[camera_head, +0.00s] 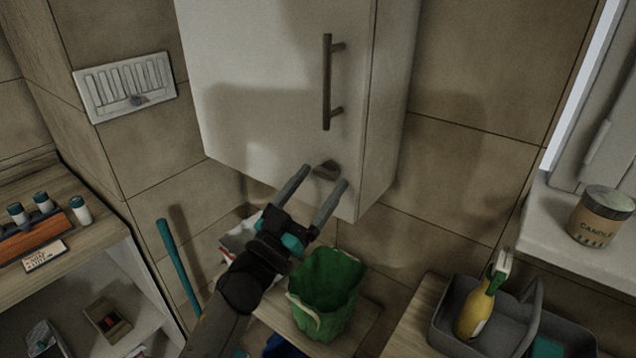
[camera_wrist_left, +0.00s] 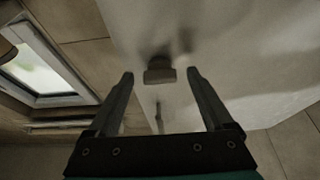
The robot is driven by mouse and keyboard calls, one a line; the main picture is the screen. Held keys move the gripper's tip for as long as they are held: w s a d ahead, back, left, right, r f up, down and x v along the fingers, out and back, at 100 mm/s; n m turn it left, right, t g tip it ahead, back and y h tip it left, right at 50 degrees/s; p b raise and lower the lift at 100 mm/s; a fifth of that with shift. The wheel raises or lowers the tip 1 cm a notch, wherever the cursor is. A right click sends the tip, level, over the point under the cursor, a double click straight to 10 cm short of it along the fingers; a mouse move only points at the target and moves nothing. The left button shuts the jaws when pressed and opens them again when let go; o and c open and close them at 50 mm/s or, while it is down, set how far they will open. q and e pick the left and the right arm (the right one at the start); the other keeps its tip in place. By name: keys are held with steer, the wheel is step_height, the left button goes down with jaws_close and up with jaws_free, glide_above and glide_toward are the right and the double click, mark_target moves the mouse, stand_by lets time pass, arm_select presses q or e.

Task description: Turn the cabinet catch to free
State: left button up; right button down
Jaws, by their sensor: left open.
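The white cabinet (camera_head: 270,90) hangs on the tiled wall, its door closed, with a dark vertical bar handle (camera_head: 327,82). The cabinet catch (camera_head: 327,170) is a small dark knob low on the door, below the handle. In the left wrist view the catch (camera_wrist_left: 159,72) is a short block just beyond the fingertips and between them. My left gripper (camera_head: 327,175) is open, its two fingers pointing up at the catch, one on each side. It also shows open and empty in the left wrist view (camera_wrist_left: 160,75). I cannot tell whether a finger touches the catch. My right gripper is not in view.
Below the cabinet stands a green bin (camera_head: 327,290). A grey caddy (camera_head: 450,322) with a yellow bottle (camera_head: 476,312) is at lower right. A candle jar (camera_head: 601,216) sits on the windowsill. A wooden shelf (camera_head: 95,225) is at left, and a vent (camera_head: 125,87) is on the wall.

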arm_select(q)
steer(key=shift+d, duration=0.1)
steer(key=shift+c, duration=0.3)
jaws_close()
stand_by(0.4)
steer(key=shift+m+g+h, duration=0.3)
steer(key=shift+m, duration=0.2)
steer(key=m+g+h, duration=0.1)
steer(key=m, duration=0.3)
steer(key=m+g+h+p, duration=0.1)
steer(key=m+g, duration=0.1)
steer(key=m, duration=0.2)
steer(key=m+g+h+p, duration=0.1)
steer(key=m, duration=0.2)
steer(key=shift+w+a+r+m+g, duration=0.3)
steer(key=shift+a+m, duration=0.1)
steer(key=m, duration=0.1)
steer(key=m+g+p, duration=0.1)
steer(key=m, duration=0.1)
steer(key=m+g+p, duration=0.1)
steer(key=m, duration=0.1)
steer(key=shift+w+a+r, duration=0.1)
steer(key=shift+r, duration=0.15)
steer(key=shift+r+m+g+y+p, duration=0.1)
steer(key=shift+m+g+y+p, duration=0.3)
steer(key=shift+m+p, duration=0.55)
steer(key=shift+r+m+g+y+p, duration=0.1)
steer(key=shift+m+g+y+p, duration=0.3)
steer(key=shift+m, duration=0.95)
steer(key=shift+f, duration=0.1)
